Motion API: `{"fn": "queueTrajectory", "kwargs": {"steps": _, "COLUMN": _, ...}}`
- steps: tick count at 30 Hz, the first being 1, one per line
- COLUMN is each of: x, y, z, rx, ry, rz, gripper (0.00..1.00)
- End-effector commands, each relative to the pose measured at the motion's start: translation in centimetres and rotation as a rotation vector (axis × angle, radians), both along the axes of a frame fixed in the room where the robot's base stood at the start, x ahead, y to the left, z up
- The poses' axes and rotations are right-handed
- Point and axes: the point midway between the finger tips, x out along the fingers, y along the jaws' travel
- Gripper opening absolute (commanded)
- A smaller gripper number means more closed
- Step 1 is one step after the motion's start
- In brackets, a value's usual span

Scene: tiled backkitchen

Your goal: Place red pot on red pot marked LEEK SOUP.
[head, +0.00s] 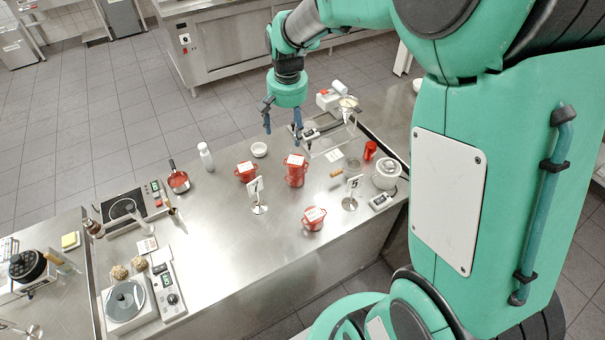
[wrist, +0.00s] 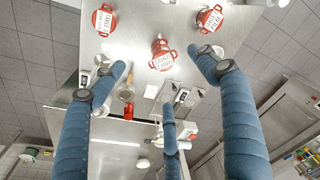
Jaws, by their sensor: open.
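My gripper (head: 283,122) is open and empty, held in the air above the back part of the steel table. Its blue fingers spread wide in the wrist view (wrist: 160,82). Three spots hold red pots with white labels. One pot (head: 246,173) stands at the left and one (head: 313,220) stands nearer the front edge. Between them, at the back, a taller red shape (head: 295,173) looks like one pot on top of another. It shows between the fingertips in the wrist view (wrist: 161,50), apart from them. I cannot read which label says LEEK SOUP.
Number stands (head: 259,207) and (head: 350,202) rise close to the pots. The table's front middle is clear.

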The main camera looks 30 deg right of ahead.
Motion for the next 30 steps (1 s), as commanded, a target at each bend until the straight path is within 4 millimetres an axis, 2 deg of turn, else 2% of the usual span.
{"fn": "queueTrajectory", "kwargs": {"steps": 1, "x": -1.1, "y": 0.8, "z": 1.6, "rx": -0.005, "ry": -0.018, "rz": 0.020, "gripper": 0.74}}
{"fn": "queueTrajectory", "kwargs": {"steps": 6, "x": -4.8, "y": 3.0, "z": 5.6, "rx": -0.021, "ry": -0.070, "rz": 0.088, "gripper": 0.74}}
{"fn": "queueTrajectory", "kwargs": {"steps": 15, "x": -12.2, "y": 6.6, "z": 10.9, "rx": -0.051, "ry": -0.165, "rz": 0.209, "gripper": 0.74}}
{"fn": "queueTrajectory", "kwargs": {"steps": 22, "x": -18.3, "y": 8.7, "z": 13.2, "rx": -0.076, "ry": -0.235, "rz": 0.300, "gripper": 0.74}}
{"fn": "queueTrajectory", "kwargs": {"steps": 30, "x": -24.8, "y": 10.6, "z": 14.0, "rx": -0.103, "ry": -0.313, "rz": 0.399, "gripper": 0.74}}
